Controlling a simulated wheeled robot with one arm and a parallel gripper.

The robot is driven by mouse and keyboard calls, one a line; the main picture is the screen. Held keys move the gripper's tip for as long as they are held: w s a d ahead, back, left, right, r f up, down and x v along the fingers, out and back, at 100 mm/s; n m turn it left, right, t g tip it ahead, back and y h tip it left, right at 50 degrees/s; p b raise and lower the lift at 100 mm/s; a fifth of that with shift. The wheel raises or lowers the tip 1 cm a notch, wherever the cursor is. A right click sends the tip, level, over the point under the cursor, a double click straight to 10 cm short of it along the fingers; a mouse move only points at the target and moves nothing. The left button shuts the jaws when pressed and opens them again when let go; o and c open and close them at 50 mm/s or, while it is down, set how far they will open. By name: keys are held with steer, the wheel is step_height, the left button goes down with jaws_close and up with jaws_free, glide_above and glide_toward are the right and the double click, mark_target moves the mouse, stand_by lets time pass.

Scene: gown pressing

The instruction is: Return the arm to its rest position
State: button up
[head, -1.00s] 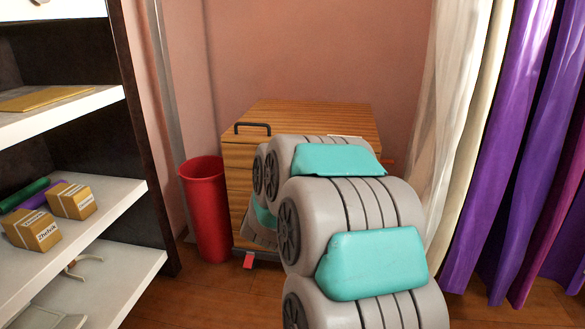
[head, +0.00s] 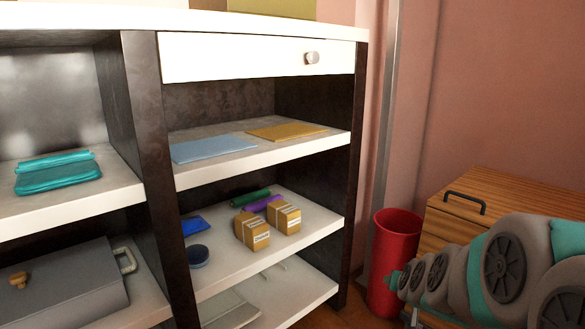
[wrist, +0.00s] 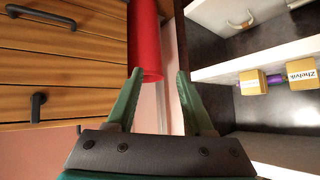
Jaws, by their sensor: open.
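My gripper (wrist: 158,90) shows in the wrist view with its two green fingers apart and nothing between them. The red bin (wrist: 145,40) shows beyond the fingers in that view, and I cannot tell how far off it is. In the head view my grey and teal arm reaches in from the lower right corner, in front of the wooden drawer cabinet (head: 510,193) and close to the red bin (head: 396,245) in the picture. The fingers are hard to make out there.
A dark shelf unit with white boards (head: 262,158) fills the left and middle. It holds a blue folder (head: 212,149), a yellow folder (head: 287,132), small boxes (head: 252,231), folded teal cloth (head: 57,172) and a grey case (head: 68,287). The floor is mostly out of view.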

steer(key=s+a+n+g+y+p, duration=0.1)
steer(key=s+a+g+y, duration=0.1)
steer(key=s+a, duration=0.45)
steer(key=s+a+r+n+g+p, duration=0.1)
steer(key=s+g, duration=0.3)
steer(key=s, duration=0.9)
steer(key=s+a+r+n+g+p, duration=0.1)
steer(key=s+g, duration=0.4)
steer(key=s, duration=0.9)
steer(key=a+r+p, duration=0.1)
steer(key=p, duration=0.1)
steer(key=shift+a+n+p, duration=0.2)
steer(key=shift+n+p, duration=0.1)
steer(key=shift+n, duration=0.1)
